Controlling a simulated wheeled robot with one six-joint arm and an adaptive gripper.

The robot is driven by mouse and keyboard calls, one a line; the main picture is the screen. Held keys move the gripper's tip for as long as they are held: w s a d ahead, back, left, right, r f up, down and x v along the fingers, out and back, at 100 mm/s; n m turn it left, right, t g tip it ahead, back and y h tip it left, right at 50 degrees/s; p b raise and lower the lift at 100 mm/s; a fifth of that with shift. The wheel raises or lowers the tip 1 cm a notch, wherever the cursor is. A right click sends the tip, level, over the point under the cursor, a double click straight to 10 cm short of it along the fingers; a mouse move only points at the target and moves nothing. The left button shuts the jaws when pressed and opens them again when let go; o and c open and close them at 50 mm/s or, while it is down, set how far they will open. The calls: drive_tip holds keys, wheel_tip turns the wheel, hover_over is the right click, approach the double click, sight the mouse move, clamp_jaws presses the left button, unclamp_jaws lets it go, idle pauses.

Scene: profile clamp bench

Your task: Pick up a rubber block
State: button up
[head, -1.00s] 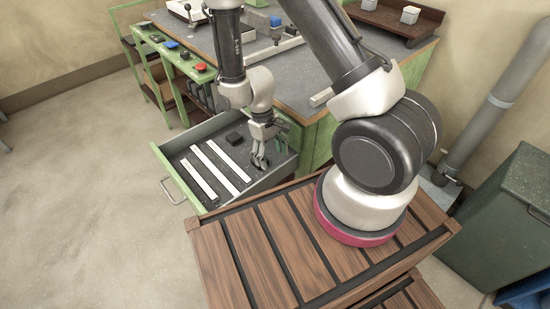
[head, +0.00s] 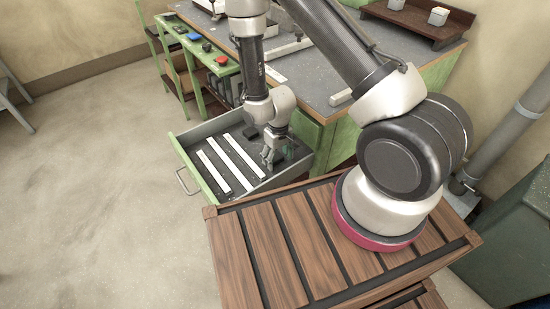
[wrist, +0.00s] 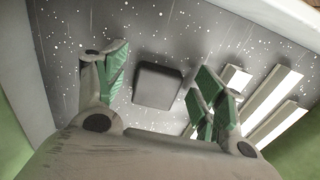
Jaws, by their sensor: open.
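A dark rubber block (wrist: 157,86) lies on the speckled grey floor of the open drawer. In the wrist view it sits between the green-padded fingers of my gripper (wrist: 158,88), beyond the fingertips and apart from them as far as I can see. In the head view a dark block (head: 250,132) shows near the back of the drawer, just left of my wrist. My gripper (head: 268,158) is open and empty, pointing down into the drawer.
Pale strips (head: 213,171) lie in the drawer (head: 192,183) left of my gripper. The drawer's walls surround the gripper closely. The workbench (head: 305,85) with its green frame stands behind. Blue and red buttons (head: 193,37) are on the green side rail.

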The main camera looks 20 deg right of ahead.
drive_tip(key=c, duration=1.1)
drive_tip(key=shift+r, duration=0.1)
